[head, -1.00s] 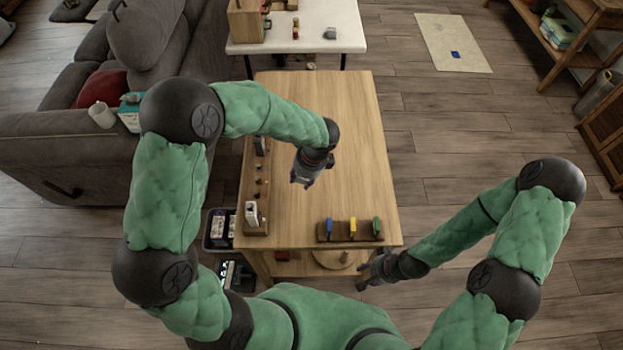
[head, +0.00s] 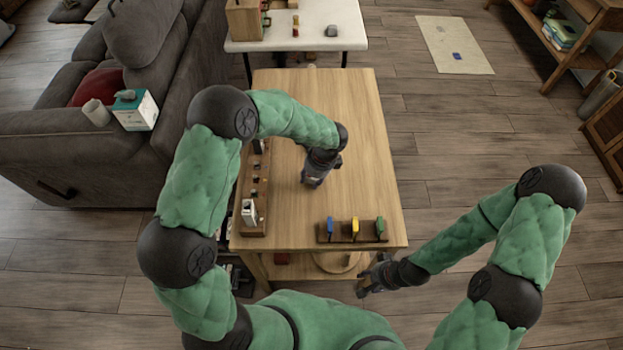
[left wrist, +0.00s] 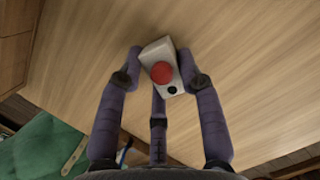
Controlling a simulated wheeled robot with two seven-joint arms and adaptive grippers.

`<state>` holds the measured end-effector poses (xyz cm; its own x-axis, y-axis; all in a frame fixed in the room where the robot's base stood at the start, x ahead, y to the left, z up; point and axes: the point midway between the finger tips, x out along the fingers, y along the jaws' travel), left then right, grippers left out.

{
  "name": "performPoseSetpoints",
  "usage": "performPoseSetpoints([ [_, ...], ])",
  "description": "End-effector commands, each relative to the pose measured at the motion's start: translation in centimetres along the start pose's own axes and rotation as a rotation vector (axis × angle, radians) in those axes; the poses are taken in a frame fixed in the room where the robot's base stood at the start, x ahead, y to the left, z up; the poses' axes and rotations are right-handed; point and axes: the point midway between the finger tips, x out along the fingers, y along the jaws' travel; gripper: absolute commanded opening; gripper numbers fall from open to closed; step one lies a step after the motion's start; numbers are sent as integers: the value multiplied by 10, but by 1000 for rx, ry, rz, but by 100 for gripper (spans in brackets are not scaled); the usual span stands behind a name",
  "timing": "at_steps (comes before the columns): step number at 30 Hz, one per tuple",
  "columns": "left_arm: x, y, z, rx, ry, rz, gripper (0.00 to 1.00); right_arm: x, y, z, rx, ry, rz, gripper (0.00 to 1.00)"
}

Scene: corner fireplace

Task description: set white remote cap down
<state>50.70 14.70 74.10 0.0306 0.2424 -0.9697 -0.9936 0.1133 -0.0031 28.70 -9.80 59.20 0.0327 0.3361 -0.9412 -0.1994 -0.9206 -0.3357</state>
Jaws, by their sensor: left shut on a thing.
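The white remote cap (left wrist: 161,69) has a red round button and a small black dot. It is held between the purple fingers of my left gripper (left wrist: 160,62) in the left wrist view, shut on it. Bare wood of the table (head: 352,110) shows behind it; I cannot tell whether it touches the wood. In the head view my left gripper (head: 313,180) points down over the middle of the table, and the cap is hidden there. My right gripper (head: 366,287) is low in front of the table's front right corner; its finger opening is unclear.
A wooden rack (head: 256,190) with small items and a white device (head: 249,212) lines the table's left edge. A dark holder (head: 352,238) with blue, yellow and green pieces stands at the front edge. The table's right and far parts are clear. A sofa (head: 90,165) is left.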

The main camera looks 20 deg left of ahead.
Motion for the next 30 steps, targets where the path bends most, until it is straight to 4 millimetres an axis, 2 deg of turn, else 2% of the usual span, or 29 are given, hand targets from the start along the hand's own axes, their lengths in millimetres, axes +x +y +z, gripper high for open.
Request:
performPoseSetpoints([
  [21, 11, 0, -3, -1, 1, 0, 10, 4, 2, 0, 0, 1, 0, 40],
  [22, 11, 0, -3, -1, 1, 1, 42, 4, 2, 0, 0, 1, 0, 40],
  [24, 11, 1, -3, 0, 1, 1, 60, 4, 2, 0, 0, 1, 0, 40],
  [30, 11, 1, -3, 0, 1, 2, 60, 4, 2, 0, 0, 1, 0, 40],
])
